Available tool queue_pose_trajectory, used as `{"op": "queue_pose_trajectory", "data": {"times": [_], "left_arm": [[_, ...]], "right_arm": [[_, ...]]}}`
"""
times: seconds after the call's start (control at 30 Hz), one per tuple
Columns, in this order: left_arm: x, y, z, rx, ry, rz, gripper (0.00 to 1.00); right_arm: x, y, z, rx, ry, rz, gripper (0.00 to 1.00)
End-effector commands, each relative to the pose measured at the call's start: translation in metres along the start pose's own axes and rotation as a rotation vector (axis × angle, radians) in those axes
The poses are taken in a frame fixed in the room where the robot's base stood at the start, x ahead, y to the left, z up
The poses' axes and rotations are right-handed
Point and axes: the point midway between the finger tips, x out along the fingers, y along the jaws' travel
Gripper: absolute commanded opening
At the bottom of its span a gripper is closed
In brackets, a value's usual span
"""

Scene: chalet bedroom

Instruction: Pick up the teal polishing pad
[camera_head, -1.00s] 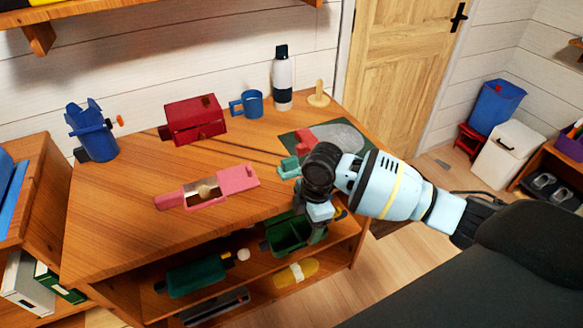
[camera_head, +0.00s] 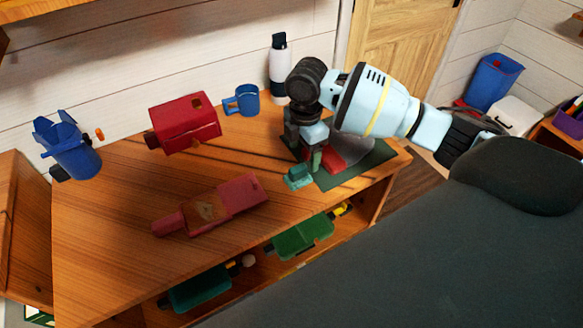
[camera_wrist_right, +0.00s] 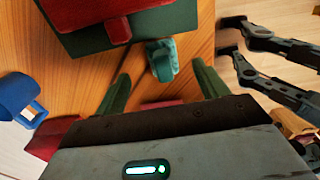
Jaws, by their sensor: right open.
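The teal polishing pad (camera_head: 299,177) is a small block with a raised grip. It lies on the wooden workbench (camera_head: 110,235) by the left edge of the dark green mat (camera_head: 374,158). My right gripper (camera_head: 314,160) is low over the bench, just behind and to the right of the pad. The right wrist view shows its green fingers (camera_wrist_right: 160,80) spread and empty. The pad (camera_wrist_right: 162,60) shows beyond and between them, not held.
A red handled tool (camera_head: 348,150) stands on the mat, partly hidden by my gripper. A pink-red tool (camera_head: 210,205), red box (camera_head: 186,124), blue mug (camera_head: 243,99) and bottle (camera_head: 278,65) stand around.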

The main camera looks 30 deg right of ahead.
Motion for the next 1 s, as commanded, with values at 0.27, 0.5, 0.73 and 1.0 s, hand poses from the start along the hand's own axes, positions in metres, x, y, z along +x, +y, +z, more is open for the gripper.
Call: {"op": "queue_pose_trajectory", "data": {"times": [0.27,0.5,0.73,1.0], "left_arm": [[-0.004,0.002,0.016,-0.004,-0.032,0.003,0.51],[-0.001,0.002,0.010,-0.002,-0.020,0.003,0.51],[-0.001,0.002,0.011,-0.003,-0.022,0.003,0.51],[0.000,0.002,0.014,-0.003,-0.025,0.004,0.51]], "right_arm": [[0.020,-0.001,-0.001,-0.001,0.001,-0.004,0.73],[0.029,0.000,-0.001,0.000,0.000,-0.001,0.73],[0.058,0.003,-0.003,0.001,0.000,-0.003,0.73],[0.079,0.003,-0.003,-0.001,-0.001,0.000,0.73]]}}
